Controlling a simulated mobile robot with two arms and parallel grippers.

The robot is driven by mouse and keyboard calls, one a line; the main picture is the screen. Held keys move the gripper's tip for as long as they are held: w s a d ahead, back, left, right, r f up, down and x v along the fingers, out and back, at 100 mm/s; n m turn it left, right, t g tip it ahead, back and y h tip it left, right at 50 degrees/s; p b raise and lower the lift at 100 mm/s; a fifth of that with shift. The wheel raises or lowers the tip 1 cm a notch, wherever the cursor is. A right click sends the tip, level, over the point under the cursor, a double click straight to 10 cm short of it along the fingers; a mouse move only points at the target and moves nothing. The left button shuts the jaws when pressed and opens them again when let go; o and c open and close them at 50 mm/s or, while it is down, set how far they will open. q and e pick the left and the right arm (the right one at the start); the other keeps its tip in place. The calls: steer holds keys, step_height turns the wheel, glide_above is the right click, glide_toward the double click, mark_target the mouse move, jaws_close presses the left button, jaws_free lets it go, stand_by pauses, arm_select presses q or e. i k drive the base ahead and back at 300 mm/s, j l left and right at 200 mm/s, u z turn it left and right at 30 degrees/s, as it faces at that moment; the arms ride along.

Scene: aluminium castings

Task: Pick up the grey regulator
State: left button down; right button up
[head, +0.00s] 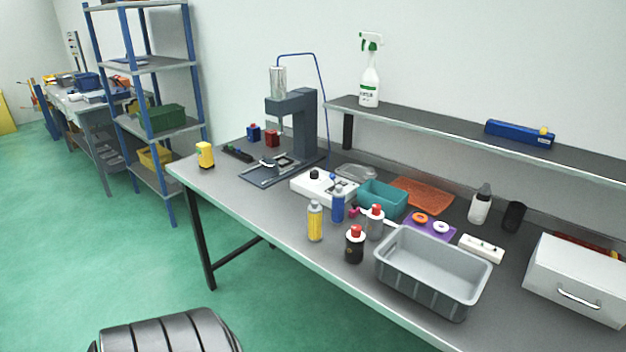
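A small grey cylinder with a red top (375,225) stands upright on the workbench, close to the left end of the grey bin (430,272); it is the thing that best fits the grey regulator, but it is too small to be sure. A black one with a red top (355,246) stands just in front and to its left. A blue cylinder (337,207) and a yellow cylinder (315,222) stand further left. Neither of my grippers shows in the head view.
The workbench (265,220) also bears a teal tray (381,202), a white device (318,187), a press (292,125), a white drawer box (575,278) and a yellow device (205,155). A raised shelf (450,128) runs along the back. Green floor is free at the left.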

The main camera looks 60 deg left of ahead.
mark_target(374, 230)
steer(key=u, duration=1.35)
steer(key=i+l, duration=0.1)
steer(key=l, duration=0.65)
